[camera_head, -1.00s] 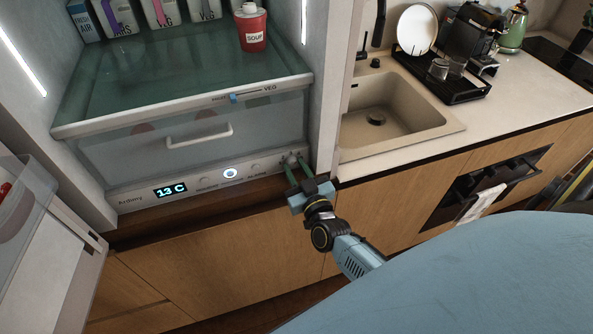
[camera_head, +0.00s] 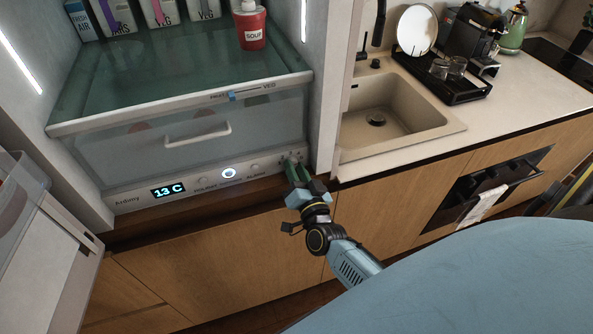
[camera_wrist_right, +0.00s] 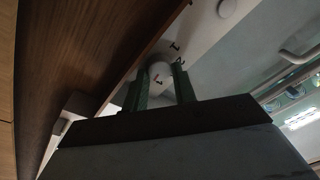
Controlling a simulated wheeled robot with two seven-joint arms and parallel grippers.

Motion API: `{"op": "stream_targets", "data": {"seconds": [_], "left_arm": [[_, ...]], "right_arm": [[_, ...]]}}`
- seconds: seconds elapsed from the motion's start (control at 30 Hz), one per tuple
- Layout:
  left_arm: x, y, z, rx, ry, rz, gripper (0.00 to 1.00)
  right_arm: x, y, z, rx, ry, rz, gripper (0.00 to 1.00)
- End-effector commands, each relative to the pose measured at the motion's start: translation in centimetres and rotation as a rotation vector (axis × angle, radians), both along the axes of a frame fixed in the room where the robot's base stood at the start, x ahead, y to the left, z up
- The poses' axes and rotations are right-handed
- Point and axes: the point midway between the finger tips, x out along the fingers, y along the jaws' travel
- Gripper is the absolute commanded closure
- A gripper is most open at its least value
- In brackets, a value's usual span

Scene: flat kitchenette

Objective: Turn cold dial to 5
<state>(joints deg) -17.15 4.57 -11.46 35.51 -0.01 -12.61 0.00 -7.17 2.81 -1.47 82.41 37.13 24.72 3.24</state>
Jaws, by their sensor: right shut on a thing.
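The cold dial (camera_wrist_right: 160,71) is a small pale round knob on the fridge's lower control panel (camera_head: 130,202). My right gripper (camera_head: 291,164) is at the right end of the panel, shut on the dial; the fingers largely hide the dial in the head view. The panel display (camera_head: 169,190) reads 13 C. My left gripper is not in view.
A clear drawer (camera_head: 190,141) with a white handle is above the panel. A red soup container (camera_head: 251,27) and several cartons stand on the shelf above. The open fridge door (camera_head: 40,250) is at the left. Wooden cabinet fronts and a sink (camera_head: 398,115) are at the right.

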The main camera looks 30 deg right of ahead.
Motion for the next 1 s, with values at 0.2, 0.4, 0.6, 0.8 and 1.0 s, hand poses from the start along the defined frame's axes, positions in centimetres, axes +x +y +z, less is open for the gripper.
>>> {"op": "stream_targets", "data": {"seconds": [0.2,0.4,0.6,0.8,1.0], "left_arm": [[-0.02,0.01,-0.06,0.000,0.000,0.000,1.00],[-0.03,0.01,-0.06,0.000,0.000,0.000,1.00],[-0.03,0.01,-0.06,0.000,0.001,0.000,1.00],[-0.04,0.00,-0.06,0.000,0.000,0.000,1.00],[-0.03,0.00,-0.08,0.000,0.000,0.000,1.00]], "right_arm": [[-0.02,0.05,-0.02,0.029,-0.007,0.000,0.96],[-0.02,0.05,-0.02,0.032,-0.008,0.001,0.96],[-0.01,0.04,-0.02,0.031,-0.007,0.000,0.70],[-0.01,0.03,-0.02,0.031,-0.007,0.000,0.64],[-0.44,0.11,-0.16,0.032,-0.006,0.000,0.64]]}}
